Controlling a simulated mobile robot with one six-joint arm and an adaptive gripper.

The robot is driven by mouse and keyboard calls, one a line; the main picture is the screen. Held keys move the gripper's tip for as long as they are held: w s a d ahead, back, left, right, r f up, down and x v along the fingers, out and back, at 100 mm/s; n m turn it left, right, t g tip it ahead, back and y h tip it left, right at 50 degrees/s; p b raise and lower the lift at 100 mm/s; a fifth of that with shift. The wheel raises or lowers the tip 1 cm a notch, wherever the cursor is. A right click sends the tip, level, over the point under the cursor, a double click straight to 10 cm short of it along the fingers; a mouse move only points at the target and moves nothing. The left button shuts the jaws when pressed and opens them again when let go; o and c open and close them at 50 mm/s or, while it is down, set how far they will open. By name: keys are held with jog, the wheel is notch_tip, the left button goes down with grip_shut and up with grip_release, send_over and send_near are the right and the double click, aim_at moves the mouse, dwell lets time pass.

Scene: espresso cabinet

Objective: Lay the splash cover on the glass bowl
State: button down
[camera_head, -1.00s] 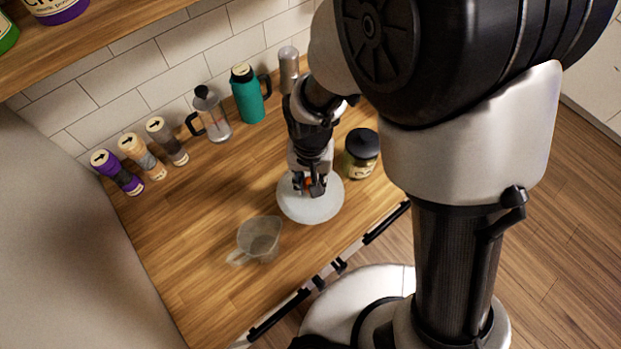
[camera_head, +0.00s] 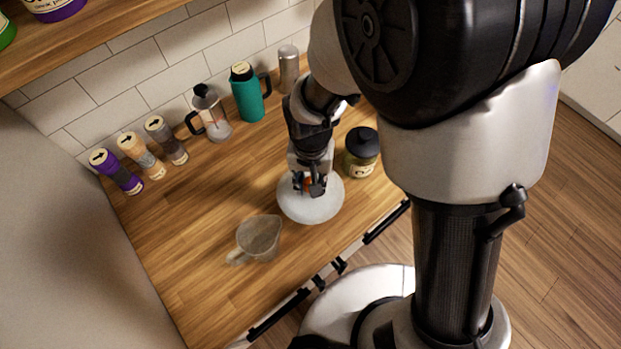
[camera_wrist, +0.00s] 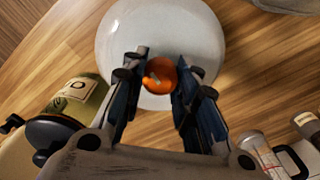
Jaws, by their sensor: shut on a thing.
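The splash cover (camera_head: 325,208) is a pale, round, translucent disc with an orange knob (camera_wrist: 159,80). In the wrist view the cover's pale face (camera_wrist: 150,28) fills the upper middle. My gripper (camera_head: 311,188) is over the cover, its fingers shut on the knob; in the wrist view the fingertips (camera_wrist: 160,74) stand on either side of it.
A clear jug (camera_head: 258,238) stands at the front left of the cover. A black-lidded jar (camera_head: 361,152) is close on its right. A French press (camera_head: 211,115), a teal flask (camera_head: 248,95), a steel canister (camera_head: 288,68) and several bottles line the wall.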

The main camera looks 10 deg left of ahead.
jog(key=shift+f, duration=0.1)
jog(key=c, duration=1.2)
grip_release()
jog(key=shift+o, duration=0.5)
jog(key=o, duration=0.5)
jog(key=shift+r+p, duration=2.7)
jog(key=shift+r, duration=0.85)
